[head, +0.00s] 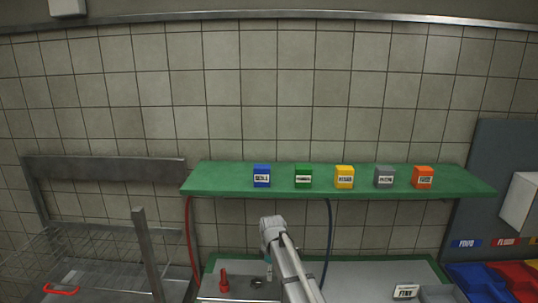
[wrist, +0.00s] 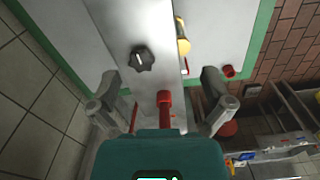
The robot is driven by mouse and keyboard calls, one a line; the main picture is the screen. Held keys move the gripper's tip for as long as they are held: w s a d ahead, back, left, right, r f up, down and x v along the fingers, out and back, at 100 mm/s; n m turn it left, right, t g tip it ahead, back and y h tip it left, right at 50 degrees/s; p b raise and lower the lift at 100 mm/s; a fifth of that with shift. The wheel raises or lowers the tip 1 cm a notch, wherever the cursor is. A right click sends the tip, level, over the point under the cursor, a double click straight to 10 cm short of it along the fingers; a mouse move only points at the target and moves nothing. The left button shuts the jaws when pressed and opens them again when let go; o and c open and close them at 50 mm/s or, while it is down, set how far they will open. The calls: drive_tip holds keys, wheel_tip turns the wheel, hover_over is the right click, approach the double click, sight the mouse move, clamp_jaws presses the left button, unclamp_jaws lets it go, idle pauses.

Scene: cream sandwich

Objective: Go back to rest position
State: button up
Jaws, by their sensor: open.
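My arm (head: 284,262) rises over the front table in the head view; the fingers cannot be made out clearly there. In the wrist view my gripper (wrist: 160,76) is open, with its two grey fingers spread wide. A red upright object (wrist: 165,99) shows between the fingers in that picture; the fingers are apart from it on both sides. A red object (head: 224,280) also stands on the table left of my arm in the head view. I see nothing held.
A black knob (wrist: 143,58) sits on a metal panel, with a yellow object (wrist: 182,38) nearby. A green shelf (head: 240,191) carries several coloured labelled boxes. A metal rack (head: 105,170) stands left, blue and red bins (head: 473,282) right. The wall above the shelf is clear.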

drive_tip(key=s+d+f+m+b, duration=0.5)
drive_tip(key=s+d+m, duration=0.3)
drive_tip(key=s, duration=0.2)
drive_tip(key=s+d+f+m+b, duration=0.6)
drive_tip(key=s+d+f+m, duration=0.1)
drive_tip(key=s, duration=0.4)
drive_tip(key=shift+s+d+f+m, duration=0.2)
drive_tip(key=shift+d+m, duration=0.2)
drive_tip(key=shift+d, duration=0.25)
